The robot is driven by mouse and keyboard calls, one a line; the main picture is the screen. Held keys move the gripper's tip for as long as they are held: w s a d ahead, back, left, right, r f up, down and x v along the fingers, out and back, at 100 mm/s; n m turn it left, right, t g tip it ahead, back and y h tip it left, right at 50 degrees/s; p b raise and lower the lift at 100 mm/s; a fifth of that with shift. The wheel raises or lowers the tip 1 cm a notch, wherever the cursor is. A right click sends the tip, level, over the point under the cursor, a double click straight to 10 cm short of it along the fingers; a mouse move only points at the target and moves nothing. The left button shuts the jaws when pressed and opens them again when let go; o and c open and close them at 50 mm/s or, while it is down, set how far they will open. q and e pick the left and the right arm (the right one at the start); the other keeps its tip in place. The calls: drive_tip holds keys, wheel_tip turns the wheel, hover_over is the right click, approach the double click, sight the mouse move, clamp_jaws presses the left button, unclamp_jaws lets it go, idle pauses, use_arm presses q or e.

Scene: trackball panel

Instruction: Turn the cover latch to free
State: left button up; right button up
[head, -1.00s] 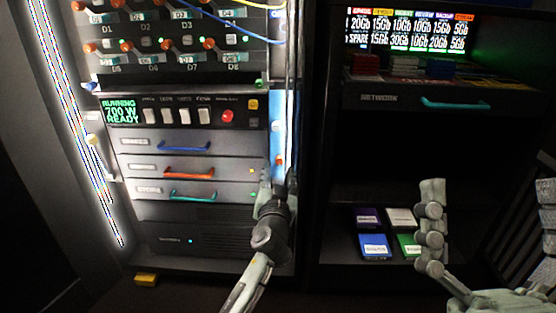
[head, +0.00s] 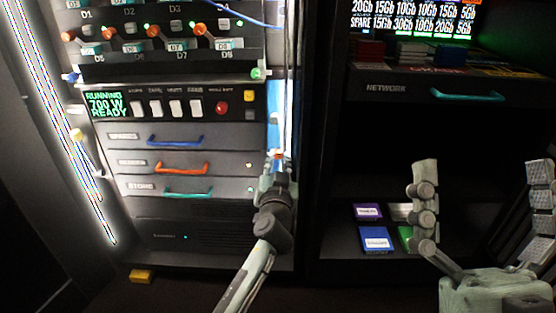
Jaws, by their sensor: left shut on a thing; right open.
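My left gripper (head: 274,168) is at the lower right edge of the lit rack (head: 205,207), just right of the drawers. It is shut on a small part with an orange bit (head: 279,154) showing above the fingers. The fingers hide most of this part, so I cannot tell whether it is the cover latch or which way it is turned. My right gripper (head: 482,195) is open and empty, in front of the dark cabinet at the lower right.
Drawers with blue (head: 175,140), orange (head: 180,168) and teal (head: 188,193) handles are left of my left gripper. Cables (head: 289,90) hang just above it. Coloured boxes (head: 376,240) lie on the dark cabinet's lower shelf. A yellow block (head: 141,276) lies at the rack's foot.

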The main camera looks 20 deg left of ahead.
use_arm(q)
clamp_jaws()
